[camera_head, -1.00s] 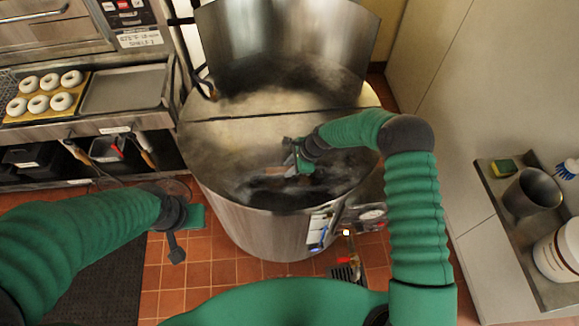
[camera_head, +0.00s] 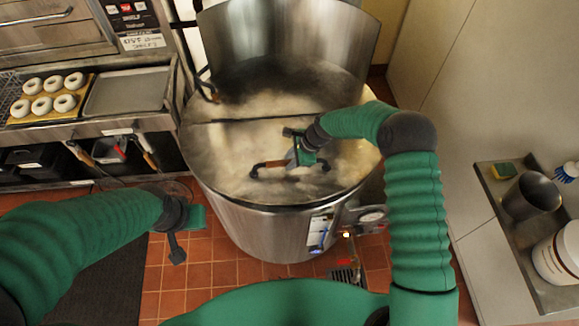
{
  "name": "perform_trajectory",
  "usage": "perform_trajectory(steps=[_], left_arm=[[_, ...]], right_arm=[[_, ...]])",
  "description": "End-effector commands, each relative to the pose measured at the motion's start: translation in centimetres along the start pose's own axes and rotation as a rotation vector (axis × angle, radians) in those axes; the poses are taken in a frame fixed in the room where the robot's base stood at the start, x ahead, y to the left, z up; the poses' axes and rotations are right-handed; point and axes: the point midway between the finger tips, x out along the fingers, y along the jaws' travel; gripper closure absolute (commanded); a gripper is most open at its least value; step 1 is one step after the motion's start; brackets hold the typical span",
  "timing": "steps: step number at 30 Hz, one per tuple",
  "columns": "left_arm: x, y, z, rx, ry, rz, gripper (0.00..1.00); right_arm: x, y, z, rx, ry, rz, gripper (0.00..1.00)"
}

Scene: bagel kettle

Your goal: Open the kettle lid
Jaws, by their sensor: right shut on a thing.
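The large round steel kettle (camera_head: 265,232) stands in the middle of the head view. Its top carries a shiny lid (camera_head: 225,160), with a dark seam across it and pale, cloudy reflections or steam. A dark handle (camera_head: 262,169) lies across the front half of the lid. My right gripper (camera_head: 300,160) reaches in from the right and is shut on the handle, its fingers partly hidden. I cannot tell how far the lid is raised. My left gripper (camera_head: 178,235) hangs off the kettle's front left side, over the floor. Its jaw opening is unclear.
A tall curved steel panel (camera_head: 290,40) stands behind the kettle. At left, a counter holds a board of bagels (camera_head: 48,96) and an empty tray (camera_head: 128,92). At right, a shelf carries a metal pot (camera_head: 532,196) and a white bucket (camera_head: 560,250).

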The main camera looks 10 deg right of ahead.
Motion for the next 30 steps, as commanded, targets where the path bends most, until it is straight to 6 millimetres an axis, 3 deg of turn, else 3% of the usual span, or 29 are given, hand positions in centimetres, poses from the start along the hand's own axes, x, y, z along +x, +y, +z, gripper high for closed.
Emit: perform_trajectory(steps=[1,3,13,21,30], left_arm=[[-0.4,0.0,-0.1,0.000,0.000,0.000,1.00],[-0.6,0.0,-0.1,0.000,0.000,0.000,1.00],[-1.3,0.0,-0.3,0.000,0.000,0.000,1.00],[-1.5,0.0,-0.4,0.000,0.000,0.000,1.00],[-1.6,0.0,-0.4,0.000,0.000,0.000,1.00]], right_arm=[[-1.5,-1.5,0.0,-0.003,0.010,-0.024,1.00],[-2.7,-2.5,0.5,-0.003,0.011,-0.024,1.00],[-7.2,-7.3,2.5,-0.001,0.011,-0.022,1.00],[-8.9,-9.9,3.2,0.000,0.010,-0.019,1.00],[-9.2,-10.6,3.4,0.002,0.011,-0.013,1.00]])
